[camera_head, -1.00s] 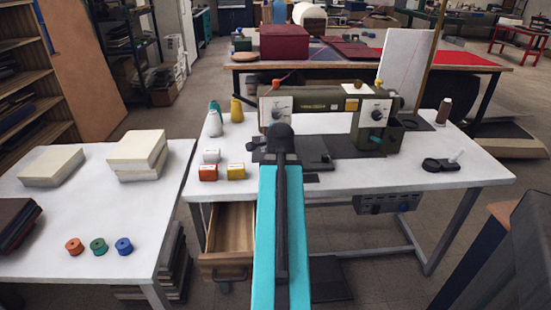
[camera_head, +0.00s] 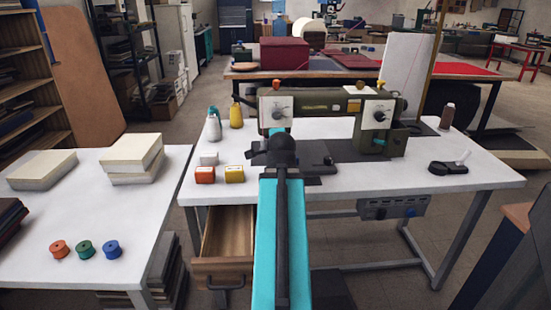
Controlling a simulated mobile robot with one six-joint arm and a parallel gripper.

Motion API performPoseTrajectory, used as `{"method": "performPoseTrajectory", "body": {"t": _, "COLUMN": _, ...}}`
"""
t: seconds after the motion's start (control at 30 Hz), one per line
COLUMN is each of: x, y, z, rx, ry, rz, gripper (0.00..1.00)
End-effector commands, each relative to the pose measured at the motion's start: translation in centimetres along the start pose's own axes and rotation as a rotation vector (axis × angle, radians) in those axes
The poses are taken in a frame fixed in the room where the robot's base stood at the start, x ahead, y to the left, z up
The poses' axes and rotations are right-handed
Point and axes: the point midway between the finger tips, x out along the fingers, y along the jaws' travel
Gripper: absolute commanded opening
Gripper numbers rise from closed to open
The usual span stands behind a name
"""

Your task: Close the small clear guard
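An olive sewing machine (camera_head: 330,105) stands on the white table (camera_head: 440,185), with a pale dial panel at each end. I cannot make out the small clear guard; it is too small, too transparent or hidden behind my arm. My teal arm reaches from the bottom middle toward the left end of the machine. Its dark joint shows in front of the machine's left end, with a bit of teal just beyond it. My gripper is hidden behind the arm, so its fingers and any contact with the machine do not show.
Left of my arm are an orange box (camera_head: 205,174), a yellow box (camera_head: 234,174) and bottles. An open wooden drawer (camera_head: 226,232) sticks out below the table. A black tool (camera_head: 449,168) lies at right. A second white table (camera_head: 95,205) holds cream blocks and three spools.

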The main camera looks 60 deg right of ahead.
Motion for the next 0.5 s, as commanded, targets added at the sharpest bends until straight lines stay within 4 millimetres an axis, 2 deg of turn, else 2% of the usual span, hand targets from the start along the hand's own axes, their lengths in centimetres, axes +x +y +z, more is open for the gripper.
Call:
{"method": "performPoseTrajectory", "body": {"t": 0.47, "x": 0.05, "y": 0.24, "z": -0.11, "rx": -0.001, "ry": 0.002, "rz": 0.002, "gripper": 0.0}}
{"method": "performPoseTrajectory", "body": {"t": 0.5, "x": 0.05, "y": 0.24, "z": -0.1, "rx": -0.001, "ry": 0.002, "rz": 0.002, "gripper": 0.09}}
